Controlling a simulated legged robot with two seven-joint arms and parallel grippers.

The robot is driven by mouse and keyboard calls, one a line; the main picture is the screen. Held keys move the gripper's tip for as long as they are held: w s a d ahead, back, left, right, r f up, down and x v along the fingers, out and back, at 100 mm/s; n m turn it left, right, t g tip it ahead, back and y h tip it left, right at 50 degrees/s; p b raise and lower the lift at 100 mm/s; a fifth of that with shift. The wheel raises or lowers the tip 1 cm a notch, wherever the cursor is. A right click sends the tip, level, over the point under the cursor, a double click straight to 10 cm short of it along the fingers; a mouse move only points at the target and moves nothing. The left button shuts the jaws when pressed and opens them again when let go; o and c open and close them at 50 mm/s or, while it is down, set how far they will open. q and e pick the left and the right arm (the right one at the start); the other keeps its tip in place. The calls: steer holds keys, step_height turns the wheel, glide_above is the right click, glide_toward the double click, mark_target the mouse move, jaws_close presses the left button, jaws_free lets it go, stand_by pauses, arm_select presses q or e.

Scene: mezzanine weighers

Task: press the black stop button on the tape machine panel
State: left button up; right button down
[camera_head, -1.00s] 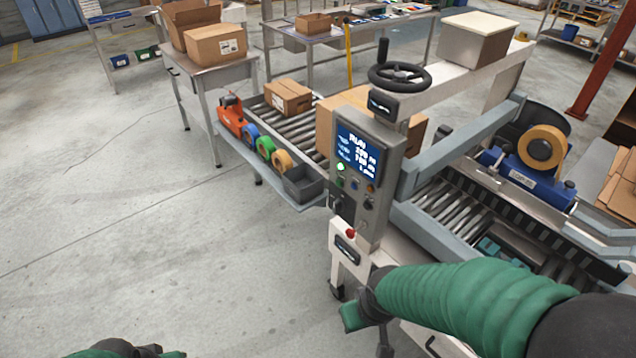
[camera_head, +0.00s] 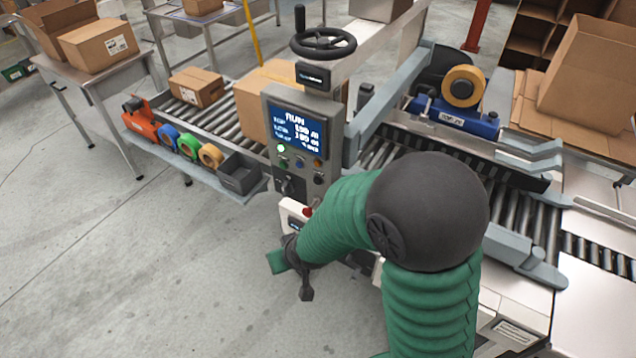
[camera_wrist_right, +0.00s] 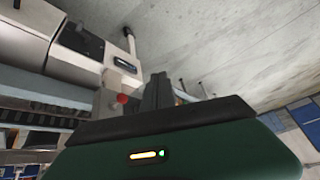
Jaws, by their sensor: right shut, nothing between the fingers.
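The grey tape machine panel (camera_head: 330,128) stands upright at the middle of the head view with a lit blue screen reading RUN. Below the screen are small buttons, among them a lit green one and a dark one (camera_head: 300,163) that looks like the black stop button. My right gripper (camera_head: 306,292) is below and in front of the panel, apart from the buttons and partly hidden by its wrist. In the right wrist view its dark fingers (camera_wrist_right: 158,90) are together and empty. The panel's buttons are not clear in the wrist view. My left gripper is out of view.
A red knob (camera_head: 308,211) sits below the panel, close above my right wrist; it also shows in the wrist view (camera_wrist_right: 122,98). A black handwheel (camera_head: 323,43) is above the panel. A grey bin (camera_head: 240,174) and tape rolls line the left shelf. Floor at left is clear.

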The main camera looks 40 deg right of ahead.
mark_target(317, 181)
steer(key=w+d+f+m+t+h+b, duration=0.1)
steer(key=w+d+f+m+t+h, duration=0.15)
steer(key=w, duration=0.35)
steer(key=w+d+f+m+t+h, duration=0.1)
steer(key=w+d+m+t, duration=0.1)
steer(key=w+m+t, duration=0.3)
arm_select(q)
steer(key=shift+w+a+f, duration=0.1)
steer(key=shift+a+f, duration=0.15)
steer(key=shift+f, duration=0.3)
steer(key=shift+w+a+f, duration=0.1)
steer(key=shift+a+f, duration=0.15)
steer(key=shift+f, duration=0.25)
arm_select(e)
steer(key=w+d+m+t+h, duration=0.1)
steer(key=w+d, duration=0.3)
steer(key=d, duration=0.9)
steer(key=shift+w+d+r+m+t+h, duration=0.2)
steer(key=shift+d+r+m+t+h, duration=0.15)
steer(key=shift+m+h, duration=0.4)
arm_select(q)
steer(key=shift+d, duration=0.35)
arm_select(e)
steer(key=shift+d+f, duration=0.1)
steer(key=shift+d, duration=0.15)
